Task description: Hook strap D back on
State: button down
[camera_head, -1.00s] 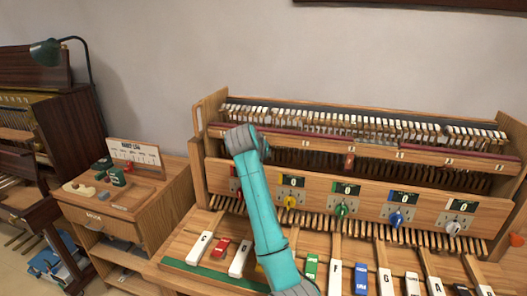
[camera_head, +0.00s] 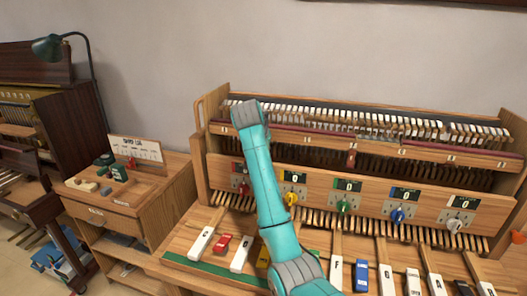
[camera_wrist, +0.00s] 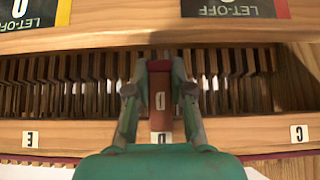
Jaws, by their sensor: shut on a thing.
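In the wrist view, my gripper (camera_wrist: 160,82) is shut on a reddish-brown strap (camera_wrist: 161,121) that bears a white label reading D. The strap stands upright between the two green fingers, in front of a row of dark wooden slats. Its near end meets the wooden rail (camera_wrist: 85,134) beside a D label (camera_wrist: 164,138). Whether it is hooked there cannot be told. In the head view, my teal arm reaches up to the left part of the rail (camera_head: 325,146) and hides the gripper and strap.
The rail also bears labels E (camera_wrist: 30,139) and C (camera_wrist: 299,134). A panel with coloured knobs (camera_head: 320,190) and labelled keys (camera_head: 202,242) lies below. A side cabinet (camera_head: 135,200) stands left.

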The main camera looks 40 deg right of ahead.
jog(key=c, duration=1)
grip_release()
jog(key=v, duration=0.7)
jog(key=shift+r, duration=0.25)
jog(key=shift+a, duration=0.15)
